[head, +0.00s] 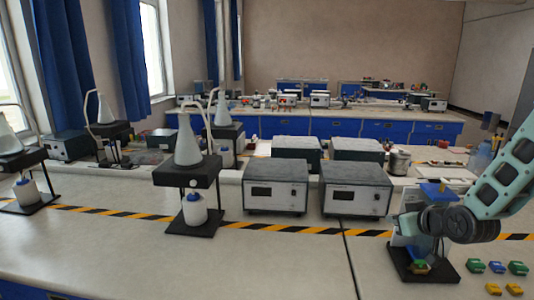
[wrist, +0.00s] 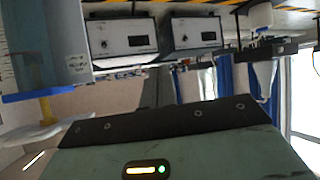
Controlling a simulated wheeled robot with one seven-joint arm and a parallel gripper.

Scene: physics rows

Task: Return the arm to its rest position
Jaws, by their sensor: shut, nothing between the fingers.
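My arm (head: 502,173) reaches in from the right edge in the head view, bent above the bench. Its dark wrist end, with my gripper (head: 432,222), is over the right part of the near bench, in front of a stand with a black base (head: 425,274). My gripper is shut and empty; its fingertips are hard to make out. In the wrist view a green housing with a lit indicator (wrist: 147,169) and a dark bar (wrist: 160,122) fill the bottom.
Two instrument boxes (head: 276,187) (head: 357,190) stand left of my arm. A stand with a flask (head: 188,150) is further left. Several small coloured blocks (head: 496,267) lie at the front right. The bench front (head: 270,262) is clear. A metal pot (head: 400,161) stands behind.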

